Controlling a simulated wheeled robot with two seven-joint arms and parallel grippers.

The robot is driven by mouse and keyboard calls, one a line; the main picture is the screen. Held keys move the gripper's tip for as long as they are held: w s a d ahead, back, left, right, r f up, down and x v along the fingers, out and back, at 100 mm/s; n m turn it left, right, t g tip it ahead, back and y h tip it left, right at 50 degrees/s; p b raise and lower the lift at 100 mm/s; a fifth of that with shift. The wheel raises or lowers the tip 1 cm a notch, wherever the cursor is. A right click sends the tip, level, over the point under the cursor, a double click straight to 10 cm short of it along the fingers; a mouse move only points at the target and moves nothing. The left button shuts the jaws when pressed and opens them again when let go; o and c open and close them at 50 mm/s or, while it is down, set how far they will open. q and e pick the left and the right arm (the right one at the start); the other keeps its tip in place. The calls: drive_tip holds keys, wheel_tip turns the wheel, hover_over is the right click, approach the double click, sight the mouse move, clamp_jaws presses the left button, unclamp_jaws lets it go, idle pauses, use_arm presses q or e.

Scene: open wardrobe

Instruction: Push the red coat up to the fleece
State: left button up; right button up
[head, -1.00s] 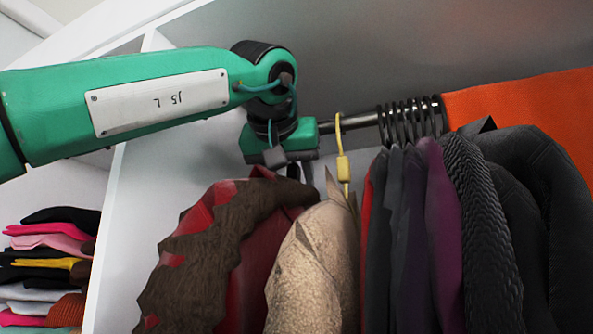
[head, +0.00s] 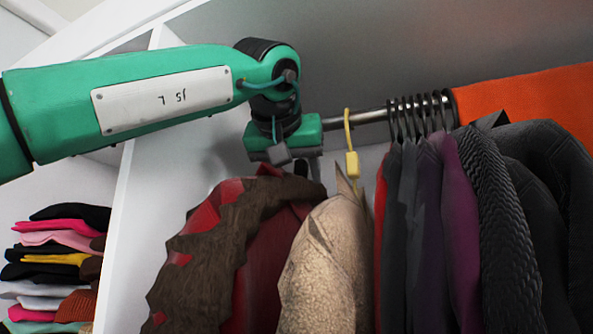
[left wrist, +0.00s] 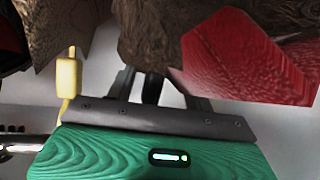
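The red coat (head: 267,262) with shaggy brown trim hangs left of the fleece (head: 322,268), a cream coat with a yellow tag (head: 352,165) above it. In the head view, the red coat's trimmed edge reaches the fleece's upper left side; whether they touch is unclear. My left gripper (head: 303,168) points down at the top of the red coat, below rail height. The left wrist view shows the red coat (left wrist: 245,62) and my dark left fingers (left wrist: 158,90) close to the brown trim. The fingertips are hidden by cloth. My right gripper is out of view.
The rail (head: 358,118) runs right to bunched hooks (head: 418,112) with several dark and purple garments (head: 460,235). An orange cloth (head: 525,100) is at the upper right. A white upright panel (head: 130,225) divides off a folded clothes stack (head: 55,262) at left.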

use_arm(q)
drive_tip(key=shift+f, duration=0.55)
drive_tip(key=shift+s+r+b, duration=0.1)
drive_tip(key=shift+b, duration=0.25)
drive_tip(key=b+v, duration=0.1)
drive_tip(key=v, duration=0.4)
drive_tip(key=shift+a+r+b, duration=0.15)
drive_tip(key=shift+r+b, duration=0.05)
drive_tip(key=shift+b, duration=0.1)
drive_tip(key=v, duration=0.8)
drive_tip(key=shift+r+b, duration=0.35)
drive_tip(key=shift+b, duration=0.1)
drive_tip(key=shift+s+r, duration=0.1)
drive_tip(key=shift+s, duration=0.2)
drive_tip(key=shift+w, duration=0.15)
